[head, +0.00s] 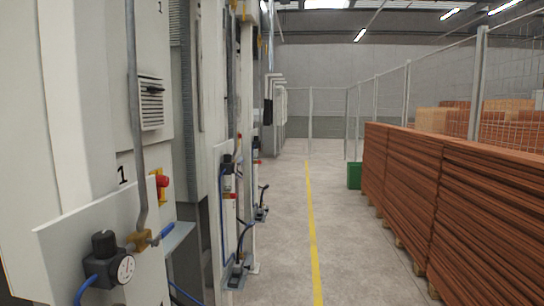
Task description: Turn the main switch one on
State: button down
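A red rotary switch on a yellow plate (161,182) sits on the side of the white machine cabinet at the left in the head view. It is seen at a steep angle, so I cannot tell its turned position. A black numeral 1 (122,174) is marked on the cabinet to the left of the switch. My gripper is not in view.
A pressure gauge with a black regulator (110,265) and a vertical grey pipe (135,120) stand close before the cabinet. A clear concrete aisle with a yellow line (311,220) runs ahead. Stacked brown boards (450,205) line the right; a green box (354,175) stands farther back.

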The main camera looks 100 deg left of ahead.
aim_at(162, 181)
jog(key=u, duration=2.15)
jog(key=k, duration=0.45)
jog(key=u, duration=2.15)
jog(key=k, duration=0.6)
jog(key=z, duration=0.75)
jog(key=i, duration=1.85)
jog(key=u, duration=0.65)
